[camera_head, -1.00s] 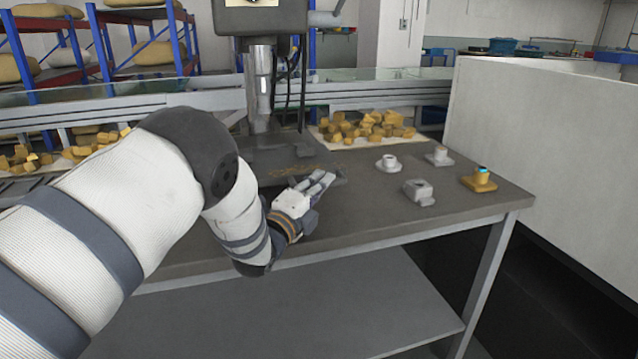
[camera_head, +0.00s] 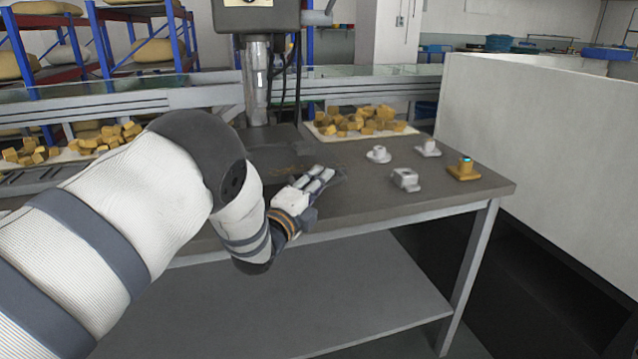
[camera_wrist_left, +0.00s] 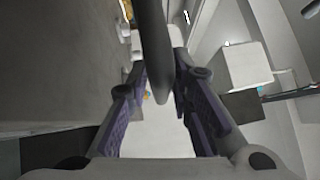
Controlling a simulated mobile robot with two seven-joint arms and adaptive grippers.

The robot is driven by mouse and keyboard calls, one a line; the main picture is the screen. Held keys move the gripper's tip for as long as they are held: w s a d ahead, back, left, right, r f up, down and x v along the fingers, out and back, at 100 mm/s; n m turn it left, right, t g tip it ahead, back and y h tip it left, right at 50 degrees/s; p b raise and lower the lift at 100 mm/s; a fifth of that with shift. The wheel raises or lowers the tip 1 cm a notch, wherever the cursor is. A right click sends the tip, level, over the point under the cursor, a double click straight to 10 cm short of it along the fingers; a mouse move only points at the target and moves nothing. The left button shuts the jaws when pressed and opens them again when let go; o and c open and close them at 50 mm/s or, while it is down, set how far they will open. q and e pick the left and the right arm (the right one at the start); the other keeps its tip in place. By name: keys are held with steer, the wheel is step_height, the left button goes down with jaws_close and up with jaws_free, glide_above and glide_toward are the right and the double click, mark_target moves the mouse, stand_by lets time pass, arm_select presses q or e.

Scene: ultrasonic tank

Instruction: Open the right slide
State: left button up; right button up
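My left gripper (camera_head: 318,176) is over the front part of the dark workbench (camera_head: 345,205), beside the base of the drill-press-like machine (camera_head: 258,85). In the left wrist view its two fingers (camera_wrist_left: 160,100) stand apart. A dark rounded bar (camera_wrist_left: 155,45) shows between them at the top; I cannot tell whether it touches a finger. A white surface (camera_wrist_left: 160,132) shows beyond the fingers. I cannot make out a right slide in either view. My right gripper is not in view.
Small fittings stand on the bench's right: a white flanged one (camera_head: 378,154), a grey block (camera_head: 406,179) and a yellow one with a blue top (camera_head: 464,168). Yellow blocks (camera_head: 360,120) lie behind. A white wall (camera_head: 540,150) bounds the right.

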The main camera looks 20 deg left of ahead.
arm_select(q)
steer(key=v, duration=1.2)
steer(key=s+a+f+n+g+y+p, duration=0.1)
steer(key=s+a+f+n+g+y, duration=0.1)
steer(key=s+f+n+g, duration=0.6)
steer(key=s+a+f+n+g+y, duration=0.15)
steer(key=s+f+n, duration=0.25)
steer(key=s+f, duration=0.8)
steer(key=s+d+f+n+g, duration=0.1)
steer(key=s+f+n+g, duration=0.1)
steer(key=s, duration=0.7)
steer(key=s+d+f+n+g, duration=0.1)
steer(key=s+n+g, duration=0.4)
steer(key=s, duration=0.5)
steer(key=s+d+f+n+g+p, duration=0.1)
steer(key=s+f+n+g, duration=0.2)
steer(key=s, duration=0.7)
steer(key=shift+s+f+g, duration=0.15)
steer(key=shift+f+g, duration=0.35)
steer(key=shift+g, duration=0.55)
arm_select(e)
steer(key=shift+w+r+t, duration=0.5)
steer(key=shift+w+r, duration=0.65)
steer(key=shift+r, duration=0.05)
